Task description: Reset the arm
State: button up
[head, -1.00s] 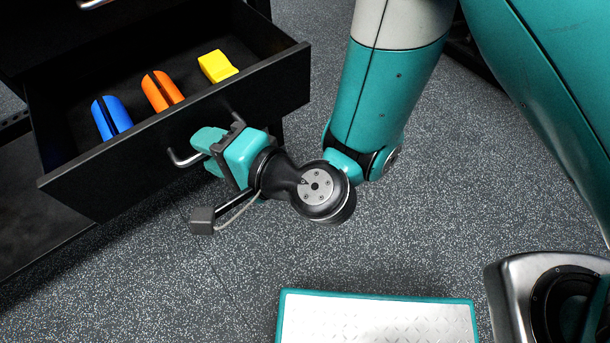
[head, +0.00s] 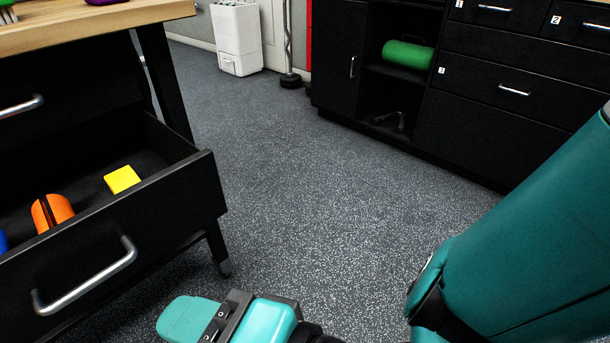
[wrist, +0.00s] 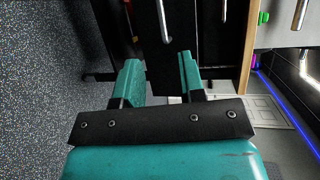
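My arm (head: 520,240) enters the head view from the right edge. My gripper (head: 185,318) is at the bottom of the head view, in front of the open black drawer (head: 185,207) and apart from its handle (head: 90,280). In the wrist view my gripper (wrist: 160,78) shows two teal fingers spread apart with nothing held between them. A metal handle on a dark front (wrist: 163,22) shows beyond the fingers.
The drawer holds an orange item (head: 52,211), a yellow block (head: 122,179) and a partly cut-off blue item (head: 3,241). A wooden worktop (head: 90,22) is above it. A black cabinet (head: 470,85) holding a green roll (head: 407,54) stands at the back. The speckled floor (head: 290,180) between is clear.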

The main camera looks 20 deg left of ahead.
jog(key=shift+d+r, duration=0.1)
dwell(0.3)
jog(key=w+d+r+n+h, duration=0.3)
jog(key=w+d+n+h, duration=0.3)
jog(key=w+d+n, duration=0.5)
jog(key=d+r+m+h, duration=0.1)
jog(key=d+m+h, duration=0.35)
jog(key=d, duration=1.45)
notch_tip(320, 180, up, 38)
jog(key=a+n+h+p, duration=0.1)
jog(key=n+p, duration=0.1)
jog(key=p, duration=3.6)
jog(key=shift+s+f+g, duration=0.15)
jog(key=shift+g, duration=0.25)
jog(key=shift+a, duration=0.1)
